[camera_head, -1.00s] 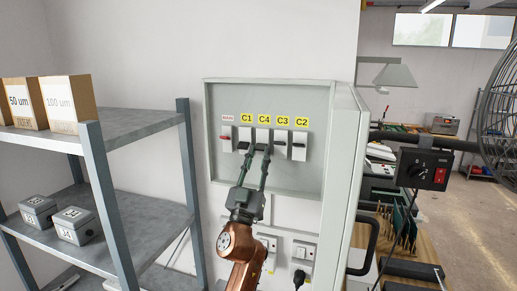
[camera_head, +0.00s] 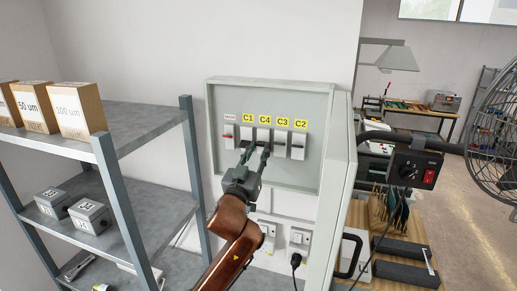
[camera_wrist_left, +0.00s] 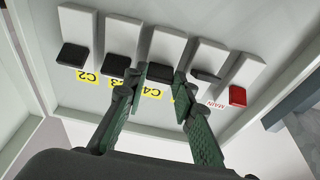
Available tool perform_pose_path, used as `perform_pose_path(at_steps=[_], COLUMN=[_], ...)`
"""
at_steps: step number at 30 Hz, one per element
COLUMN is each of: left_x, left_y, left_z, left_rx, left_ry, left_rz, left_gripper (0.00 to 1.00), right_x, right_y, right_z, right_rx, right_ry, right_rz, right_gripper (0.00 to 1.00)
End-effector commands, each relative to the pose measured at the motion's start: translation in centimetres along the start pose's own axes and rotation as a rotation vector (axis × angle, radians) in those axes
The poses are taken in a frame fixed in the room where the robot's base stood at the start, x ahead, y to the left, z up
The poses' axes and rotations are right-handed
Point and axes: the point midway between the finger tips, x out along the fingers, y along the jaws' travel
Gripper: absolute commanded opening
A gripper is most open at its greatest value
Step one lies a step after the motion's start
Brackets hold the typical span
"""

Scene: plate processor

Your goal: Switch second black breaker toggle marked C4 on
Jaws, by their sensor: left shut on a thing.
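The second black breaker toggle, C4, shows in the left wrist view (camera_wrist_left: 160,72), a dark lever on a white breaker body, with its yellow C4 label (camera_wrist_left: 152,94) beside it. The C4 label is also in the head view (camera_head: 265,120). My left gripper (camera_wrist_left: 160,82) has one green finger on each side of this toggle and is shut on it. In the head view my left gripper (camera_head: 257,149) reaches up to the panel from below, its fingers hiding much of the C4 toggle. My right gripper is not in view.
The C1 toggle (camera_wrist_left: 206,77) and C3 toggle (camera_wrist_left: 115,66) sit close on either side of the fingers. The C2 toggle (camera_wrist_left: 73,55) and red MAIN toggle (camera_wrist_left: 238,96) are at the row's ends. A metal shelf (camera_head: 150,125) stands left of the cabinet (camera_head: 212,90).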

Motion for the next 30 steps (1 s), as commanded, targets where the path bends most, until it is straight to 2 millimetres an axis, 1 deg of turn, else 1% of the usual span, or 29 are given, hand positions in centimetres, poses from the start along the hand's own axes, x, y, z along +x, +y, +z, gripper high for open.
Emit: perform_pose_path(at_steps=[1, 9, 15, 21, 30], left_x=[0.1, 0.4, 0.7, 0.8, 0.8], left_y=[0.1, 0.1, 0.1, 0.0, 0.0], left_z=[-0.8, -1.6, -2.0, -2.2, -2.2], left_rx=[0.000, 0.000, -0.001, -0.001, -0.002], left_ry=[-0.034, -0.236, -0.331, -0.378, -0.392], left_rz=[0.003, 0.002, 0.001, 0.000, 0.000], left_gripper=[0.00, 0.00, 0.00, 0.00, 0.00], right_x=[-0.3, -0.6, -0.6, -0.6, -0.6], right_y=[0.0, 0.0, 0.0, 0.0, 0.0], right_z=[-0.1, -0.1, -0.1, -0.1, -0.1], right_rx=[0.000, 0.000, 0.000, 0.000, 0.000], right_ry=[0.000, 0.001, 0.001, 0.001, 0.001], right_rz=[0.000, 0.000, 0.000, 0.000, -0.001], right_gripper=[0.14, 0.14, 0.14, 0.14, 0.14])
